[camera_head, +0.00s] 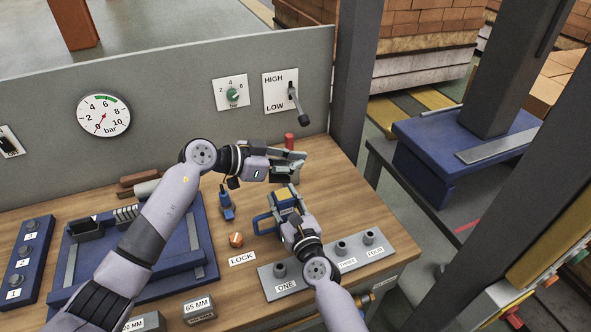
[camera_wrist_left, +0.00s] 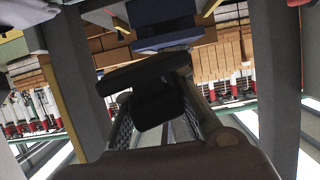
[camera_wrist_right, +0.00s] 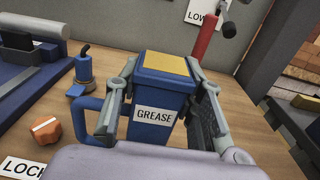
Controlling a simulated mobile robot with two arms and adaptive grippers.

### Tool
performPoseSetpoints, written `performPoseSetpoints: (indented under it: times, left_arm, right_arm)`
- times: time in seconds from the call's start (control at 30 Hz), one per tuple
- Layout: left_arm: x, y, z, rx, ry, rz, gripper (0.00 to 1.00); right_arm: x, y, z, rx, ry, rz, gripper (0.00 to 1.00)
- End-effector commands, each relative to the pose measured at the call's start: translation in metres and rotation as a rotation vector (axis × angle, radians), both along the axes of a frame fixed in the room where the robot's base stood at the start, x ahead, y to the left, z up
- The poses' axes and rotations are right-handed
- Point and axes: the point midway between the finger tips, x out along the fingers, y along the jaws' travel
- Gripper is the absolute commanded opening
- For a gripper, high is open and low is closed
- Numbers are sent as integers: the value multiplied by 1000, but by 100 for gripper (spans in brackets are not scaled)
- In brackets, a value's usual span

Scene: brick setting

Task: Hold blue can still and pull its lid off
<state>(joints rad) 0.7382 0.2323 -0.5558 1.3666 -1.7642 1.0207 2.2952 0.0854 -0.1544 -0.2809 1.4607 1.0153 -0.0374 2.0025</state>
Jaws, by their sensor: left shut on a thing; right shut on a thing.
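The blue can (camera_wrist_right: 158,88), labelled GREASE, stands upright with a blue handle on its left in the right wrist view. Its top shows a flat yellow face inside a blue rim, with no lid on it. It is partly hidden in the head view. My right gripper (camera_head: 284,208) is shut on the can, one finger on each side. My left gripper (camera_head: 297,166) is higher, beyond the can and apart from it. It is shut on a dark piece, seemingly the lid (camera_wrist_left: 150,75), a flat plate with a block-shaped knob between the fingers in the left wrist view.
A red cylinder (camera_head: 289,140) stands behind my left gripper. A small blue oiler (camera_head: 227,203) and an orange piece (camera_head: 236,240) stand left of the can, near the LOCK label (camera_head: 242,259). A grey peg plate (camera_head: 311,275) lies in front. The panel (camera_head: 180,95) closes the back.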

Motion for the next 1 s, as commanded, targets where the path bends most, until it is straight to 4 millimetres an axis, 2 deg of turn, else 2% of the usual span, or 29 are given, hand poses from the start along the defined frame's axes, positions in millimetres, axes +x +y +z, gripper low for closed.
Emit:
performPoseSetpoints:
  times: [0.13,0.17,0.5,0.83,1.0]
  left_arm:
    - [0,0,0,0,0,0,0]
    - [0,0,0,0,0,0,0]
    - [0,0,0,0,0,0,0]
    - [0,0,0,0,0,0,0]
    - [0,0,0,0,0,0,0]
  right_arm:
    - [0,0,0,0,-1,0,0]
    - [0,0,0,0,-1,0,36]
    - [0,0,0,0,0,0,59]
    - [-2,-1,0,0,0,0,59]
    - [-21,-7,-1,2,3,-1,59]
